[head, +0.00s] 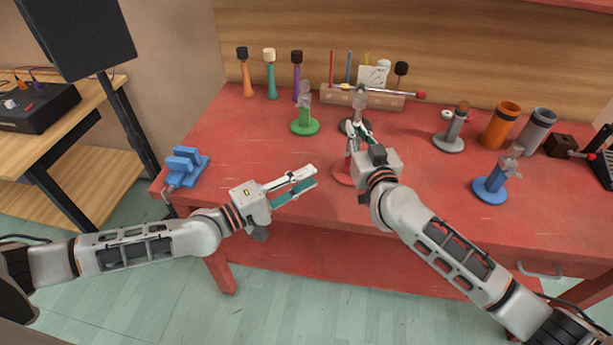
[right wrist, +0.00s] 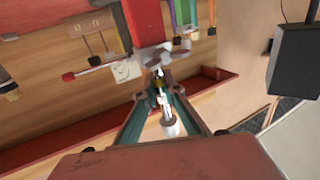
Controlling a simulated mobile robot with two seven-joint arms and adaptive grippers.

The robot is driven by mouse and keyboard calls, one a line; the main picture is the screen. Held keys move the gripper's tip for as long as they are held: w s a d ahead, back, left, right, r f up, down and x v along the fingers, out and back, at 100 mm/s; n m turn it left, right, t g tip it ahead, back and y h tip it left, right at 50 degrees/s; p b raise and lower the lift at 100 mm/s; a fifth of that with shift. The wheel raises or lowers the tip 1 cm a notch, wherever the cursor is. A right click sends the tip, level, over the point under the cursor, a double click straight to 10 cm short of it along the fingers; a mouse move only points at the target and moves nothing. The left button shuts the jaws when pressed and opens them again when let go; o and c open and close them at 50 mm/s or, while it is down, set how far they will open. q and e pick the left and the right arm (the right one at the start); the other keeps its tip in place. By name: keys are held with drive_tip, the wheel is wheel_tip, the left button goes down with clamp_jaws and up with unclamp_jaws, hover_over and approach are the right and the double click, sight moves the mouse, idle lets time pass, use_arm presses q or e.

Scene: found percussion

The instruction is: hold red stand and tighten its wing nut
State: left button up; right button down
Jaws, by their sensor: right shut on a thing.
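The red stand has a round red base (head: 342,173) near the front middle of the red table, mostly hidden in the head view by my right gripper (head: 358,128). That gripper is shut on the red stand at its upper part; the exact contact is hard to make out. In the right wrist view, the fingers (right wrist: 159,82) close in near the stand's red column (right wrist: 143,25) and a grey winged piece (right wrist: 168,50), apparently its wing nut. My left gripper (head: 310,174) is open and empty, left of the red stand and apart from it.
A green stand (head: 304,127) stands behind left, a blue stand (head: 488,190) and a grey stand (head: 447,142) to the right. A blue clamp-like block (head: 186,167) sits at the left edge. Orange (head: 500,125) and grey (head: 535,130) cups stand at right. The table's front left is clear.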

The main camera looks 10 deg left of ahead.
drive_tip(key=c, duration=2.1)
unclamp_jaws()
